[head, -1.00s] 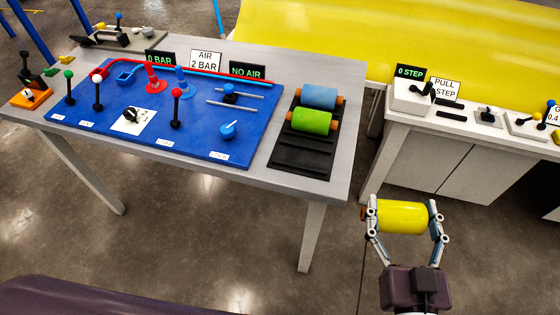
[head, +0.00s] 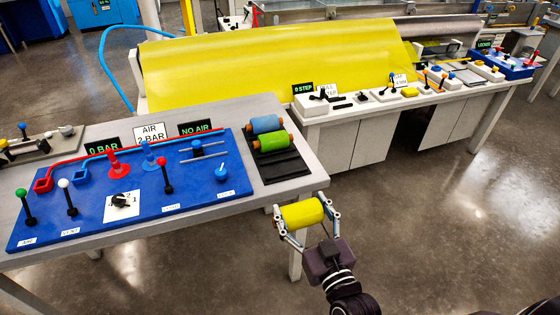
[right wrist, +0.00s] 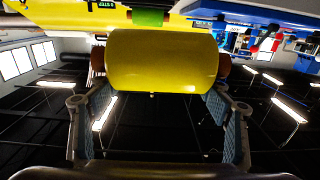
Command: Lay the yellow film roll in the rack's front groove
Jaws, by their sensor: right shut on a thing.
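The yellow film roll (head: 302,214) is held in my right gripper (head: 304,207), whose fingers press on its two ends. The roll also shows large in the right wrist view (right wrist: 162,60), with brown end plugs at the fingers. It is in the air just off the near right corner of the table, in front of the rack. The black rack (head: 285,168) lies on the table's right end. A blue roll (head: 264,124) and a green roll (head: 271,142) lie in its rear grooves; its front part is bare. My left gripper is not in view.
The blue control board (head: 140,205) with levers and pipes fills the table left of the rack. The grey table edge (head: 300,186) lies between roll and rack. A second bench (head: 340,115) with switches stands behind to the right. Floor is clear at the right.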

